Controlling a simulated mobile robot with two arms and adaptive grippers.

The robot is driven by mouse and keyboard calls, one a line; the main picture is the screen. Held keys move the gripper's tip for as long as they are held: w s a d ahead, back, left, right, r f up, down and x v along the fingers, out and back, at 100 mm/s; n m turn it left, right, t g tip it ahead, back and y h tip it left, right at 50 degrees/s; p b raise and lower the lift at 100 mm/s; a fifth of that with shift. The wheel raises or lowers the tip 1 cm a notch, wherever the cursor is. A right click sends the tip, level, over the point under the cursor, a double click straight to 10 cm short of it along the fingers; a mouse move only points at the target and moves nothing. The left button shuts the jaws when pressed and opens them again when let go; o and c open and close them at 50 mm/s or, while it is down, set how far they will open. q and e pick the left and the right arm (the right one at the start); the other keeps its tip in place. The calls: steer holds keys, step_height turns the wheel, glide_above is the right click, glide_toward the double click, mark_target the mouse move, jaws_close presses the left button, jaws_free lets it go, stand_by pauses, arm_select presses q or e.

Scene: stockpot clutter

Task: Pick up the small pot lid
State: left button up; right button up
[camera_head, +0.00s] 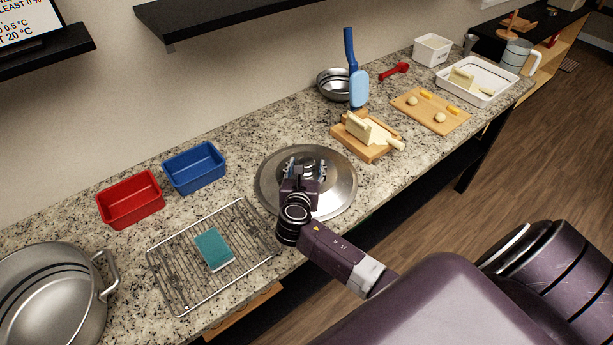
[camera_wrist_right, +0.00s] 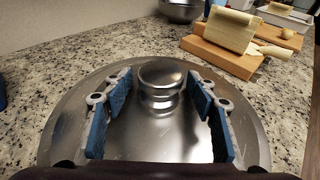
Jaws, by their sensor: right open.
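The pot lid (camera_head: 337,197) is a round, shiny steel disc lying on the speckled counter, in the middle of the head view. It fills the lower part of the right wrist view (camera_wrist_right: 160,135). Its round metal knob (camera_wrist_right: 161,82) stands upright at its centre. My right gripper (camera_head: 304,170) is over the lid, with its blue-padded fingers open. In the right wrist view the fingers (camera_wrist_right: 160,112) are on either side of the knob, with a gap at each side. My left gripper is not in view.
A wire rack (camera_head: 175,278) with a green sponge (camera_head: 213,248) lies left of the lid. A large pot (camera_head: 45,300), red bin (camera_head: 131,200) and blue bin (camera_head: 194,168) stand farther left. A wooden board (camera_head: 372,151) with a pale block is close behind, to the right.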

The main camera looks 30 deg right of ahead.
steer(key=shift+r, duration=0.1)
jaws_close()
stand_by(0.3)
